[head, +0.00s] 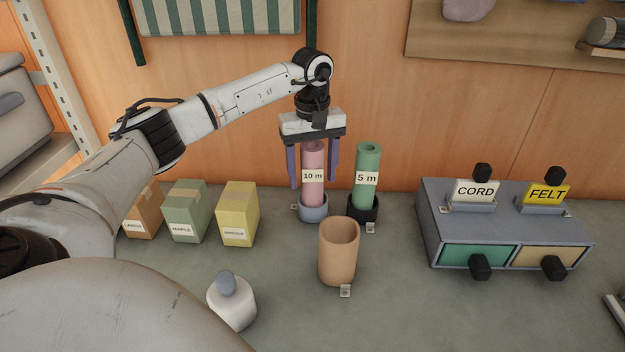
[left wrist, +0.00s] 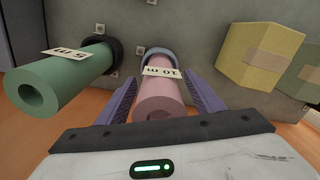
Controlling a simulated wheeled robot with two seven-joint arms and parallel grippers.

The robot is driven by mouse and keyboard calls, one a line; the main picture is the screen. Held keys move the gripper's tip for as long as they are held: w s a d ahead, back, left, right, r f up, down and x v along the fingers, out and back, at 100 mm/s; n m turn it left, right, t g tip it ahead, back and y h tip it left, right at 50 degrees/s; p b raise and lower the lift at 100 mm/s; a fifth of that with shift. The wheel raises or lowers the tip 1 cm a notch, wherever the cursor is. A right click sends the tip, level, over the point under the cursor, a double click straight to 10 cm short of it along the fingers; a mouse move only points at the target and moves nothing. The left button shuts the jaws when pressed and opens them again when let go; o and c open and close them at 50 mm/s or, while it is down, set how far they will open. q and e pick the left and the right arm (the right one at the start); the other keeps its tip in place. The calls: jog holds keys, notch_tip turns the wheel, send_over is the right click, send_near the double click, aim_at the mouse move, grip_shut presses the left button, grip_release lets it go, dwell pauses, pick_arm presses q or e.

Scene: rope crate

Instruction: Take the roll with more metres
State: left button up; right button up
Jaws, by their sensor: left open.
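A pink roll (head: 313,190) labelled "10 m" stands upright in a blue-grey round holder (head: 313,212). A green roll (head: 366,163) labelled "5 m" stands to its right in a black holder (head: 363,213). My left gripper (head: 313,176) is open above and around the pink roll, with one purple finger on each side of it. In the left wrist view the pink roll (left wrist: 160,98) lies between the two spread fingers (left wrist: 160,97), with a gap visible at the sides. The green roll (left wrist: 62,80) is outside the fingers there. My right gripper is not in view.
An empty-looking tan cup (head: 338,262) stands in front of the rolls. Yellow (head: 237,215), green (head: 186,212) and orange (head: 143,212) boxes stand left. A white bottle (head: 232,303) is at front. A grey drawer unit (head: 505,215) with CORD and FELT signs is right.

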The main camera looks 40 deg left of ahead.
pick_arm(q)
jog(key=c, duration=1.4)
jog(key=shift+o, duration=0.2)
jog(key=shift+r, duration=0.15)
